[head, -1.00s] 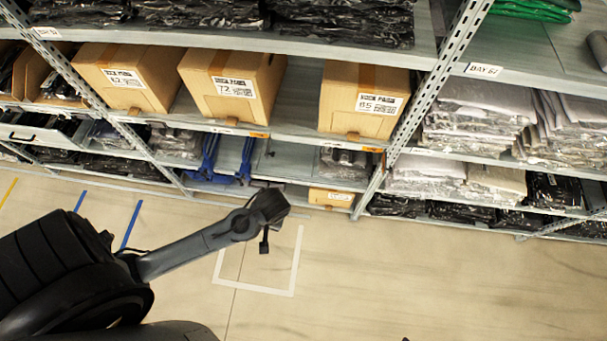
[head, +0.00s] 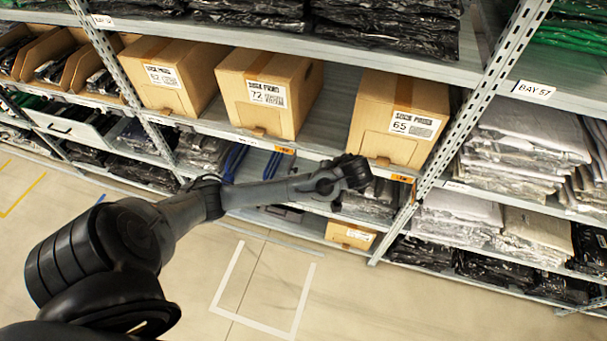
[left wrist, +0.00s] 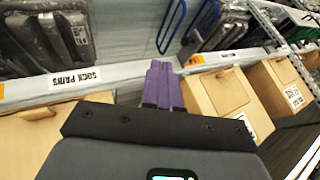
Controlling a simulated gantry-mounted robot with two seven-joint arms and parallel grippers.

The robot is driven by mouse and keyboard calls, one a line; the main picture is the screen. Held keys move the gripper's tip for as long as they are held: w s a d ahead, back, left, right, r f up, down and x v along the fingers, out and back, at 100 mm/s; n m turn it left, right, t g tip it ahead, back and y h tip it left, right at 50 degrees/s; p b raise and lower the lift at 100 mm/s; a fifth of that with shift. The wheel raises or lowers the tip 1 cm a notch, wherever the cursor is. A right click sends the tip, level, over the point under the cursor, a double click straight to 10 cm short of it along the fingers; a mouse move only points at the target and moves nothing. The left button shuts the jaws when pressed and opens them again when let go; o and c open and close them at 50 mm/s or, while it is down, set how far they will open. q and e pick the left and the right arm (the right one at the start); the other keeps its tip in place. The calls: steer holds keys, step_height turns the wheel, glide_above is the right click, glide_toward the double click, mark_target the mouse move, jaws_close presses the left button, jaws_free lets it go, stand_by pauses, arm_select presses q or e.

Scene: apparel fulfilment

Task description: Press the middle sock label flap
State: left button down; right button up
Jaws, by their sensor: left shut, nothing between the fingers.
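The middle sock box (head: 256,105), a brown carton marked 72, stands on the shelf between the box marked 62 (head: 178,92) and the box marked 65 (head: 385,135). Its small brown flap (head: 258,132) is low on the front, under the label. My left gripper (head: 357,170) is in front of the shelf edge, below and right of box 72, near the lower left of box 65. In the left wrist view its purple fingers (left wrist: 161,68) are together and empty, in the gap between two cartons, apart from the flap (left wrist: 223,74). My right gripper is out of view.
The shelf edge (head: 320,152) runs below the boxes. A slotted upright (head: 480,105) stands right of box 65. Wrapped black garments fill the shelf above; bagged clothes lie below. The floor in front, with a white outline (head: 262,328), is clear.

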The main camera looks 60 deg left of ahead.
arm_select(q)
steer(key=s+a+f+p, duration=0.1)
steer(key=s+a+f, duration=0.1)
steer(key=a+f, duration=0.6)
steer(key=shift+s+a, duration=0.3)
steer(key=shift+a, duration=0.25)
stand_by(0.6)
